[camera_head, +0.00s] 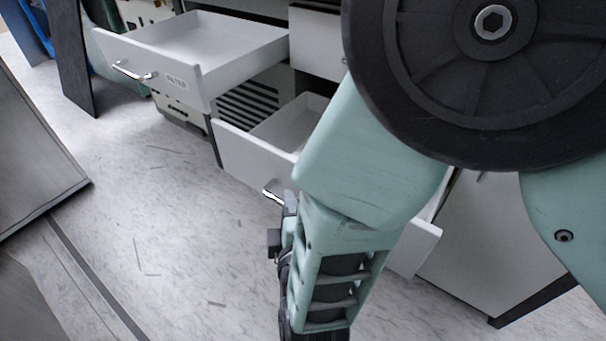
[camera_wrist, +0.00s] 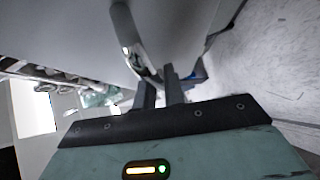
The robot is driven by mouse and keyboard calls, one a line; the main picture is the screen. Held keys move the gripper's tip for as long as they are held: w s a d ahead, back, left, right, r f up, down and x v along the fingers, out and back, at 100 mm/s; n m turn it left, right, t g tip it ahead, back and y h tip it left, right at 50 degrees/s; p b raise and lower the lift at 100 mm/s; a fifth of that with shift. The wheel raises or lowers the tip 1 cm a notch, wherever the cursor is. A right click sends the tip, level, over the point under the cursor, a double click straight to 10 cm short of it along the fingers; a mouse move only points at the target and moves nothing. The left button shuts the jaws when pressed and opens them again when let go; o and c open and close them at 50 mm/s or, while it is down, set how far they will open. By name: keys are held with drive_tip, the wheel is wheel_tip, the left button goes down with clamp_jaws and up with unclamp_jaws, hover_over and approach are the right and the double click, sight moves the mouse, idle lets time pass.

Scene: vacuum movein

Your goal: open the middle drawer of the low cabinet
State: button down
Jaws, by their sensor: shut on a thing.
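The low cabinet has a white drawer (camera_head: 252,153) standing partly open, with its inside showing; I take it for the middle drawer. My arm hides the middle of its front, and what looks like its right end (camera_head: 418,250) shows beyond the arm. Its curved metal handle (camera_head: 272,194) also shows in the wrist view (camera_wrist: 133,45). My gripper (camera_head: 288,203) is at this handle, and in the wrist view its two dark fingers (camera_wrist: 160,78) are shut on the handle's near end. The fingertips are partly hidden in the head view.
Another white drawer (camera_head: 150,75), labelled FILTER, stands open higher up at the left. A dark-edged panel (camera_head: 35,145) stands at the far left. The pale floor (camera_head: 160,230) in front of the drawers is mostly clear, with a dark strip (camera_head: 95,280) along it.

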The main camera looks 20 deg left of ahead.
drive_tip(key=c, duration=1.5)
unclamp_jaws()
drive_tip(key=shift+s, duration=0.1)
drive_tip(key=p+v, duration=0.3)
drive_tip(key=v, duration=0.8)
drive_tip(key=shift+s+d, duration=0.2)
drive_tip(key=shift+s, duration=0.15)
drive_tip(key=shift+r, duration=0.1)
